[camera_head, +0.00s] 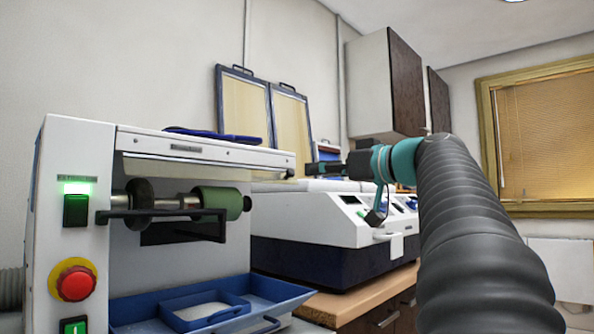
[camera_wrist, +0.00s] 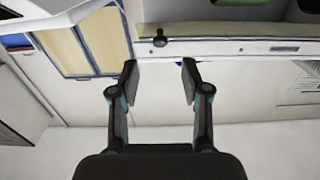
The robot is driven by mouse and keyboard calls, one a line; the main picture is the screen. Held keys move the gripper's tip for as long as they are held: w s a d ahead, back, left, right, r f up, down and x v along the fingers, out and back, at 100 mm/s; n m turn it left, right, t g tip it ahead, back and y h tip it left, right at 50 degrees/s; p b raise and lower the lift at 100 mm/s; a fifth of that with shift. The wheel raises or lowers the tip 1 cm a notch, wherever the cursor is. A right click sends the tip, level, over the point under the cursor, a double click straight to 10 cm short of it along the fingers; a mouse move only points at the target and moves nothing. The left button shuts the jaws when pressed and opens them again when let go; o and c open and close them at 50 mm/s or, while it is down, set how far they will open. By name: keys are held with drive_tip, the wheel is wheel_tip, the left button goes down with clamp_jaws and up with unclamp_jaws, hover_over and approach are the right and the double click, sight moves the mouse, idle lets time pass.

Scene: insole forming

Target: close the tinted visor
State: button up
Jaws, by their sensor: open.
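The grinding machine (camera_head: 80,150) stands at the left in the head view. A thin greyish strip (camera_head: 200,170), which looks like the tinted visor seen nearly edge-on, sits under its white top front, above the green roller (camera_head: 222,202). In the wrist view the visor looks like an olive band (camera_wrist: 240,31), with a small dark knob (camera_wrist: 160,40) near its left end. My gripper (camera_head: 312,170) is just right of the machine's top right corner. In the wrist view its fingers (camera_wrist: 160,68) are apart with nothing between them; the knob lies beyond the tips, apparently apart.
A white and dark-blue machine (camera_head: 310,225) stands on the wooden counter (camera_head: 345,305) behind. A blue tray (camera_head: 270,292) is below the roller. A red stop button (camera_head: 75,283) is on the front panel. Framed panels (camera_head: 245,105) lean on the wall; cabinets (camera_head: 385,80) hang above.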

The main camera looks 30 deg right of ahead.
sight(293, 173)
drive_tip(key=p+x, duration=0.1)
drive_tip(key=x, duration=0.6)
drive_tip(key=shift+w+f, duration=0.1)
clamp_jaws()
